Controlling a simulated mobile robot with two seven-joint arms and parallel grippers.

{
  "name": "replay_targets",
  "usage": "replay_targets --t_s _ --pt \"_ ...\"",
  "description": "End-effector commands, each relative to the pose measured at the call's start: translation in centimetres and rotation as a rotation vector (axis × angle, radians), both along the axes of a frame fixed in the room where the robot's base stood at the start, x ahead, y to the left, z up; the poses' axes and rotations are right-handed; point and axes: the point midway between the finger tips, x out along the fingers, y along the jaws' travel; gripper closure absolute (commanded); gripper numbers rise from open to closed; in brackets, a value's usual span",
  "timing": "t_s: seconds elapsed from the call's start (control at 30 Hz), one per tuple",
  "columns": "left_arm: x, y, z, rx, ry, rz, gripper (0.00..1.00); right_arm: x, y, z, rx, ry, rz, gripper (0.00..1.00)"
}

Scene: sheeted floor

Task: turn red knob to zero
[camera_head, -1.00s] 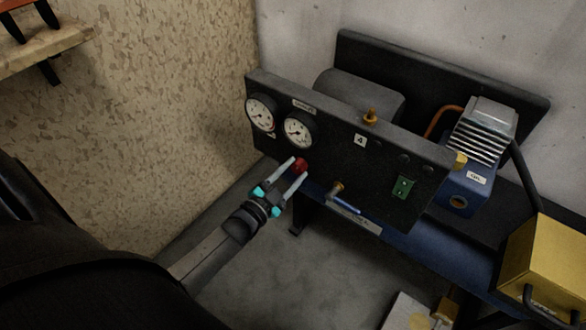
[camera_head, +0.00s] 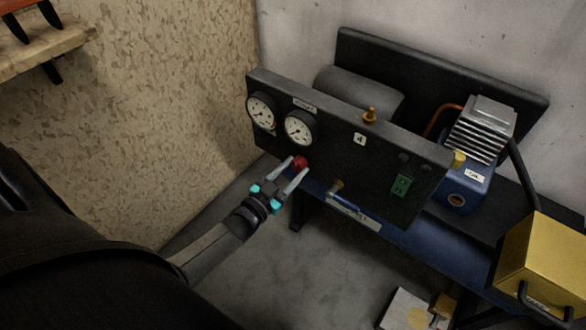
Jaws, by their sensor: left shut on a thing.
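The red knob (camera_head: 300,162) sits low on the black front panel (camera_head: 330,160), below two round white gauges. My left gripper (camera_head: 296,166) reaches in from the lower left. Its two pale fingers are on either side of the red knob and shut on it. The fingers cover part of the knob, and I see no mark that tells its setting. The left gauge (camera_head: 261,110) and the right gauge (camera_head: 299,128) have dark needles, too small to read surely. My right gripper is out of view.
A valve with a lever (camera_head: 345,199) juts out right of the knob, and a green switch (camera_head: 401,185) is farther right. A blue compressor (camera_head: 462,190) and yellow box (camera_head: 546,262) stand at right. A speckled wall (camera_head: 165,110) is at left.

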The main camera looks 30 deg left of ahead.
Motion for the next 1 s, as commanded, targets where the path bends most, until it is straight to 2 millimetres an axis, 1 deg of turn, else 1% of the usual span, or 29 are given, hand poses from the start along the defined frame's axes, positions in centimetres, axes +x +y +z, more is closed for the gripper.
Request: replay_targets --t_s 0.2,0.23,0.4,0.5,0.8,0.9,1.0 --pt "0.0 0.0 0.0 -0.004 -0.001 0.001 1.00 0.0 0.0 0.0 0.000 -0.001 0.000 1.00" --pt "0.0 0.0 0.0 -0.004 -0.001 0.001 0.53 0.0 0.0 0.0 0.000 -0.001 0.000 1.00" --pt "0.0 0.0 0.0 -0.003 -0.001 0.000 0.34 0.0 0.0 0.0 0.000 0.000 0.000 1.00" --pt "0.0 0.0 0.0 -0.002 -0.001 0.000 0.24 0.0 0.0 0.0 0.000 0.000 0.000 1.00" --pt "-0.2 0.0 0.0 -0.001 0.001 0.000 0.24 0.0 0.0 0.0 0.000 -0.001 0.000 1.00" --pt "-0.8 0.0 0.0 -0.001 0.002 0.000 0.24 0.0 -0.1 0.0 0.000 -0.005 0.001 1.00" --pt "-2.0 0.1 0.0 -0.001 0.003 0.001 0.24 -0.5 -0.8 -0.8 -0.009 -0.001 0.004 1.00"
